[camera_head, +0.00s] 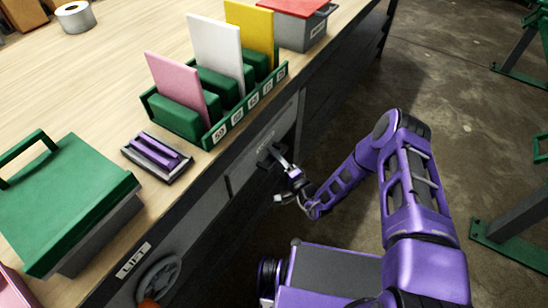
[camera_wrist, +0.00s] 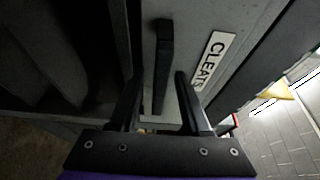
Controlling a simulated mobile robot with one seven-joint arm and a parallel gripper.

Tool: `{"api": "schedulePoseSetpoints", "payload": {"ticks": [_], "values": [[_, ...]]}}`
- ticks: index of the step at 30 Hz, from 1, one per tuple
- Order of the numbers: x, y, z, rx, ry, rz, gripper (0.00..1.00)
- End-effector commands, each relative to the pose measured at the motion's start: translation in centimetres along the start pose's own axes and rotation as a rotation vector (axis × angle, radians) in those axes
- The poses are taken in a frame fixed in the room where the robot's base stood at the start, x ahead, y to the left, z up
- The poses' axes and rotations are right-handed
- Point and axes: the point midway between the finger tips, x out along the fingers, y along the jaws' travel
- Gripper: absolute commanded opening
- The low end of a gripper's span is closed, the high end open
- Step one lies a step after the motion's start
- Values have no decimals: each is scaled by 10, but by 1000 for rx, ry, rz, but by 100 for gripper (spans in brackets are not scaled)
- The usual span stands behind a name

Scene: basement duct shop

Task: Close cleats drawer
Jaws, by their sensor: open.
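The cleats drawer (camera_wrist: 190,30) has a grey front that fills the middle of the wrist view, with a white CLEATS label (camera_wrist: 212,60). Its black bar handle (camera_wrist: 163,45) runs between the two fingers of my gripper (camera_wrist: 159,85). The fingers are open, one on each side of the handle, and I cannot tell whether either touches it. In the head view my gripper (camera_head: 272,156) is at the drawer front (camera_head: 262,138) under the bench edge, and hides part of it. How far the drawer stands out is unclear.
The bench top (camera_head: 75,100) carries a green-lidded box (camera_head: 65,195), a purple-and-black item (camera_head: 157,157), a green rack (camera_head: 235,115) with upright sheets, and a red-lidded box (camera_head: 300,25). A handwheel (camera_head: 160,280) is below LIFT. Open floor (camera_head: 440,95) lies right, with green stands.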

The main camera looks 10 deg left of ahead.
Motion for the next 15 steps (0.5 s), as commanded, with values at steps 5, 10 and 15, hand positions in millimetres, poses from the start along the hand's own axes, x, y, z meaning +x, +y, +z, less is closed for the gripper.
{"api": "schedulePoseSetpoints", "payload": {"ticks": [5, 10, 15], "values": [[-7, 0, 0, 1, 1, 2, 48], [-35, 0, -1, 3, 2, 5, 48], [-78, 0, -1, 2, 3, 5, 48]]}}
